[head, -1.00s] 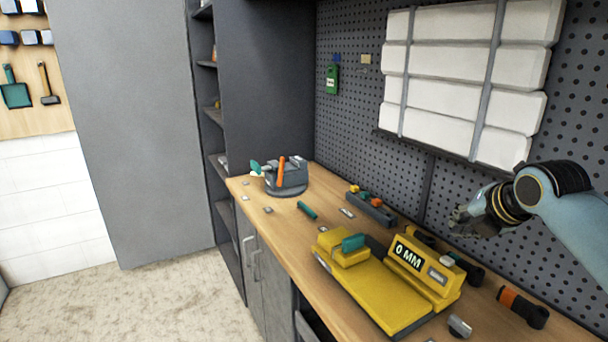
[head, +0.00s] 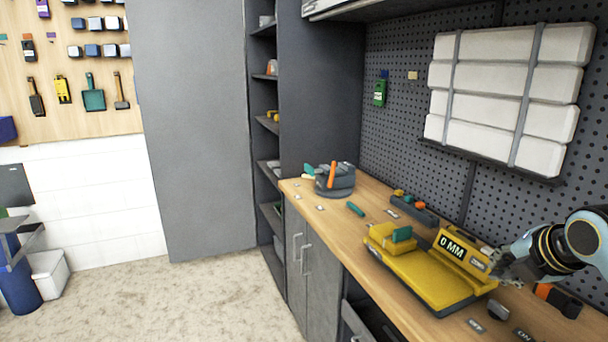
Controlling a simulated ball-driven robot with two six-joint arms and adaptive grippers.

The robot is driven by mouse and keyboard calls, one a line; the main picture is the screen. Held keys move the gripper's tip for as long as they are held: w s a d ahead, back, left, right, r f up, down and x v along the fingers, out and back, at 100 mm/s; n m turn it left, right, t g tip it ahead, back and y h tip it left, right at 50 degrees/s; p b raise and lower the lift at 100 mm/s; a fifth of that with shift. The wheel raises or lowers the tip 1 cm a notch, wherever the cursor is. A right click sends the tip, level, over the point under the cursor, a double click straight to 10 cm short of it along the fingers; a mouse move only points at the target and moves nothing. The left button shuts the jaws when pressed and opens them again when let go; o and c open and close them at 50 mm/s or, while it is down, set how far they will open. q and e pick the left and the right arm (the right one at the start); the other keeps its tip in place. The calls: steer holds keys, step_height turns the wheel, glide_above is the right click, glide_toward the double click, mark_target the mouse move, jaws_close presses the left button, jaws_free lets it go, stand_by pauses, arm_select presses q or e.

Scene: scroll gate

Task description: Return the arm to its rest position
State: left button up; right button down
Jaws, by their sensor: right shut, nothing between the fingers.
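My right gripper (head: 505,268) shows at the right edge of the head view, on my blue-grey arm that comes in from the right. It is shut and holds nothing. It is over the workbench, by the right end of the yellow gauge machine (head: 425,283), whose display reads "0 MM". It overlaps the machine's end in the picture; I cannot tell whether they touch. My left gripper is not in view.
The wooden workbench (head: 340,228) carries a grey turret with an orange handle (head: 334,178), a small parts tray (head: 414,208) and an orange-and-black tool (head: 558,299). A pegboard (head: 395,135) stands behind. Bare floor (head: 200,305) lies to the left.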

steer(key=s+a+f+m+g, duration=0.15)
steer(key=s+a+m, duration=0.25)
steer(key=s+m, duration=1)
steer(key=s+a+f+m+g, duration=0.1)
steer(key=s+a+m+g, duration=0.25)
steer(key=s+m, duration=1.1)
steer(key=s+d+f+n+b, duration=0.15)
steer(key=f+b, duration=0.25)
steer(key=f, duration=1)
steer(key=s+f+n+g+b, duration=0.1)
steer(key=s+f+n+b, duration=0.2)
steer(key=f, duration=1)
steer(key=s+d+f+b, duration=0.15)
steer(key=f+b, duration=0.45)
steer(key=f, duration=0.8)
arm_select(q)
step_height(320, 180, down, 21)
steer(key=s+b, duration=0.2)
steer(key=b, duration=0.5)
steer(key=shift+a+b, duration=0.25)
steer(key=shift+b, duration=0.15)
arm_select(e)
steer(key=s+f+g, duration=0.1)
steer(key=s+f, duration=1.7)
steer(key=f, duration=0.4)
steer(key=shift+s+f+g, duration=0.15)
steer(key=shift+f+g, duration=0.05)
steer(key=shift+g, duration=0.1)
